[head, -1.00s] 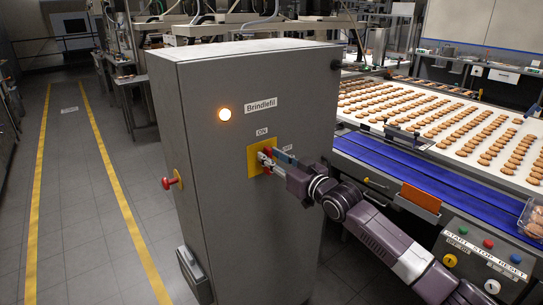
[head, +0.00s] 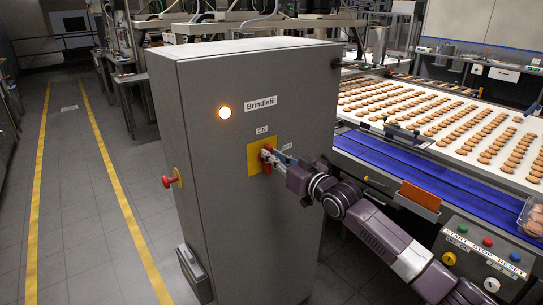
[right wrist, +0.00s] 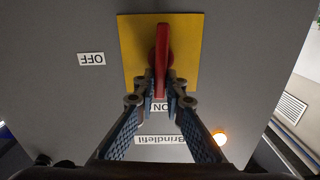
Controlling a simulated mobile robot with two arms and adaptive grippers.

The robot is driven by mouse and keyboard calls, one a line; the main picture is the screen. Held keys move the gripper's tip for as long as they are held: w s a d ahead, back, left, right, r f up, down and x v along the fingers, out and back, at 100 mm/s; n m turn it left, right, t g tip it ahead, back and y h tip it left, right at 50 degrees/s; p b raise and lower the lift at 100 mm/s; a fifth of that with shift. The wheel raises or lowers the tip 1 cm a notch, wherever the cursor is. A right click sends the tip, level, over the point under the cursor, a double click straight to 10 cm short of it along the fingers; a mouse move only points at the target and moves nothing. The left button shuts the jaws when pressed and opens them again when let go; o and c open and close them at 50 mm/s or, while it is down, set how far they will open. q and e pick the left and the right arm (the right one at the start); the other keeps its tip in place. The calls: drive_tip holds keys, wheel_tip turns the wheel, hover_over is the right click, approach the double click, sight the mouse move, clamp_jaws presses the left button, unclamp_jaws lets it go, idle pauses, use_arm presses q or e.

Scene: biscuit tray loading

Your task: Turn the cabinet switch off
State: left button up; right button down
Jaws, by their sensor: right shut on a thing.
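The grey cabinet (head: 220,230) stands in the middle of the head view, with a "Brindlefil" label and a lit lamp (head: 225,113). Its red switch handle (right wrist: 162,50) sits on a yellow plate (right wrist: 190,70); the same plate (head: 252,163) is partly hidden by my gripper in the head view. The handle is in line with the ON label (right wrist: 160,106); the OFF label (right wrist: 91,59) is off to its side. My right gripper (right wrist: 160,88) is shut on the handle's near end, and shows in the head view at the plate (head: 272,158). My left gripper is out of view.
A red button (head: 167,181) sticks out from the cabinet's left side. To the right are a belt with rows of biscuits, a blue strip (head: 400,168) and a control box (head: 480,258). A floor aisle between yellow lines (head: 118,190) is clear at the left.

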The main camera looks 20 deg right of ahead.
drive_tip(key=shift+w+d+f+m+p, duration=0.1)
drive_tip(key=shift+d+f+m+p, duration=0.2)
drive_tip(key=shift+m, duration=2.55)
drive_tip(key=shift+w+d+f+m+p, duration=0.15)
drive_tip(key=shift+d+f+m, duration=0.25)
drive_tip(key=shift+m, duration=2.5)
drive_tip(key=shift+w+d+f+m+p, duration=0.1)
drive_tip(key=shift+d+f+m, duration=0.25)
drive_tip(key=shift+m, duration=2.5)
drive_tip(key=shift+f, duration=0.15)
drive_tip(key=shift+a, duration=0.1)
drive_tip(key=c, duration=2)
unclamp_jaws()
